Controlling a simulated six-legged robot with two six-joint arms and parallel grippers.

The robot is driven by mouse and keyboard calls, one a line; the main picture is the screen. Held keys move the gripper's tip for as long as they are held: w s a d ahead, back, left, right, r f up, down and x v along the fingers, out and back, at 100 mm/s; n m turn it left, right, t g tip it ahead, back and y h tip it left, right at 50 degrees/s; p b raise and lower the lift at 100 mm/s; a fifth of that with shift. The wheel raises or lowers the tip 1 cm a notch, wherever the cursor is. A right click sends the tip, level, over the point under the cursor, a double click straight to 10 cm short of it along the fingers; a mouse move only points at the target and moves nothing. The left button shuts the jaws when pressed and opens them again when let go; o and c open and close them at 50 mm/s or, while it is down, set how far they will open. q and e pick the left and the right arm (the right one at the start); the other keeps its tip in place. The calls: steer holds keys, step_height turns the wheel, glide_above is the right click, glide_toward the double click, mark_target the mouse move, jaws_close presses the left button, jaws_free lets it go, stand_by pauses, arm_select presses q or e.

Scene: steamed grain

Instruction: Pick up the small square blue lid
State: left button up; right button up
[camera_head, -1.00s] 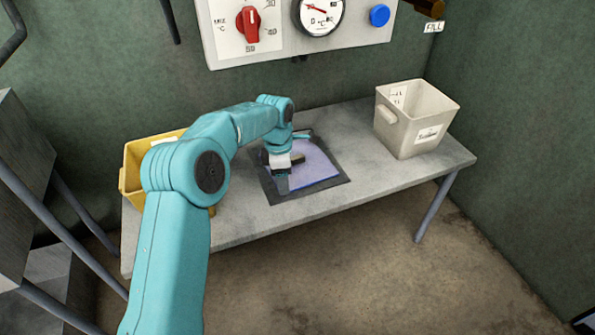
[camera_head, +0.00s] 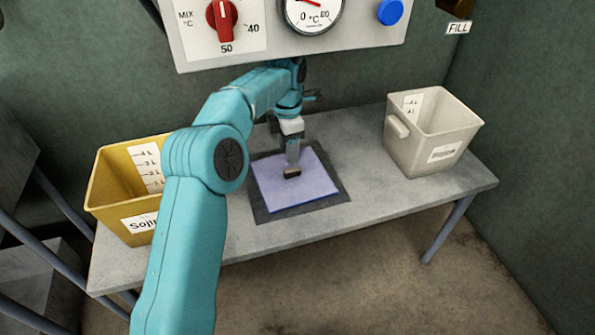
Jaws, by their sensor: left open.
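The small square blue lid (camera_head: 308,191) lies flat on a dark square mat on the table and looks blue-violet. A small dark handle (camera_head: 292,173) stands at its middle. My left gripper (camera_head: 292,160) points down over the lid, just behind the handle in the picture. It is open, and nothing shows between its fingers. Whether a finger touches the handle I cannot tell. My right gripper is not in view.
The dark mat (camera_head: 262,208) lies on the grey table (camera_head: 370,200). A yellow bin (camera_head: 112,190) stands at the left, partly behind my arm. A pale bin (camera_head: 405,148) stands at the right. A control panel with a red knob (camera_head: 222,14) hangs on the wall behind.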

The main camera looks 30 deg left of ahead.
mark_target(290, 170)
arm_select(q)
steer(key=shift+w, duration=0.15)
steer(key=shift+w+f, duration=0.1)
steer(key=shift+f, duration=0.2)
step_height(290, 170, down, 6)
steer(key=b, duration=0.3)
steer(key=shift+f, duration=0.15)
steer(key=shift+s+f, duration=0.2)
steer(key=shift+f, duration=0.1)
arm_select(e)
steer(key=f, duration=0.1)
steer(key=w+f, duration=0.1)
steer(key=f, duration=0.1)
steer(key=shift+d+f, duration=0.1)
arm_select(q)
jaws_close()
